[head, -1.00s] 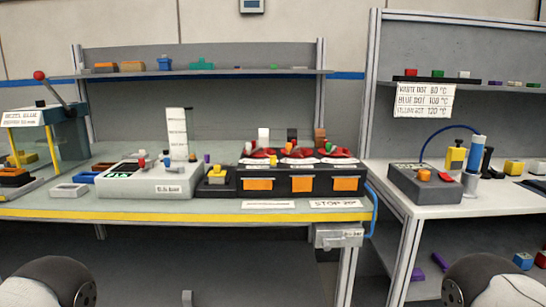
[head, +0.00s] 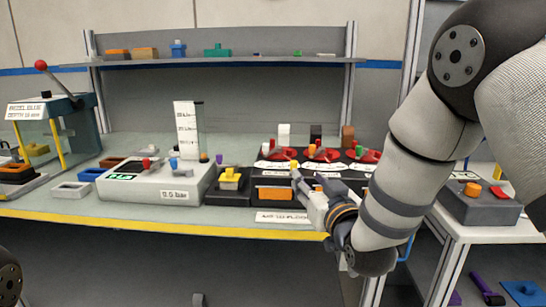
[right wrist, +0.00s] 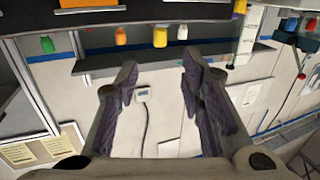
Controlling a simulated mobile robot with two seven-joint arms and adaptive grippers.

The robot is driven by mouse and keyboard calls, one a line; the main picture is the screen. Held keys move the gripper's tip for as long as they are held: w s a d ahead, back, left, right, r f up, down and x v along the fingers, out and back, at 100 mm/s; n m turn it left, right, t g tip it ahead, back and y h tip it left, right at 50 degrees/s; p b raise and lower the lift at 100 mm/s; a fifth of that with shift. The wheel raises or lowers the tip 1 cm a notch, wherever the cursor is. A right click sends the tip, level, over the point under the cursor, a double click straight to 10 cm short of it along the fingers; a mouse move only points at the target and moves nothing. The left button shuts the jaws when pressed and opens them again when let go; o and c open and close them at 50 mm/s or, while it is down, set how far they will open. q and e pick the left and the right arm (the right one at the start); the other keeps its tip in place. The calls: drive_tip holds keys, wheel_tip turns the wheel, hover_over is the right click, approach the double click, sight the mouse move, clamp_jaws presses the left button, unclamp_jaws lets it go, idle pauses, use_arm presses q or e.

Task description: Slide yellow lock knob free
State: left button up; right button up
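A yellow knob or block (head: 230,174) also stands on the module's left end; I cannot tell for sure which is the lock knob. My right gripper (head: 300,184) is just in front of the module's left half, a little below the small knob. In the right wrist view, which looks upside down, the fingers (right wrist: 155,80) are spread and empty. The small yellow knob (right wrist: 160,37) shows beyond them, apart from them. My left gripper is out of view.
Red parts and green, orange and white knobs crowd the module top. A white-grey box (head: 155,182) with a red button and a tall white scale (head: 186,130) stand to the left. My right arm hides the module's right side. The bench's front strip is mostly clear.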

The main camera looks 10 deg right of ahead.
sight(295, 166)
drive_tip(key=w, duration=0.3)
drive_tip(key=w+b, duration=0.1)
drive_tip(key=w, duration=0.7)
drive_tip(key=shift+a+f+b, duration=0.2)
drive_tip(key=shift+f+b, duration=0.05)
drive_tip(key=shift+b, duration=0.05)
drive_tip(key=shift+w+r, duration=0.15)
drive_tip(key=shift+w, duration=0.05)
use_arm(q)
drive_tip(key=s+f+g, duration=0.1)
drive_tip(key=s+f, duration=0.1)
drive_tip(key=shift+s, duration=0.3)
use_arm(e)
drive_tip(key=shift+r, duration=0.2)
clamp_jaws()
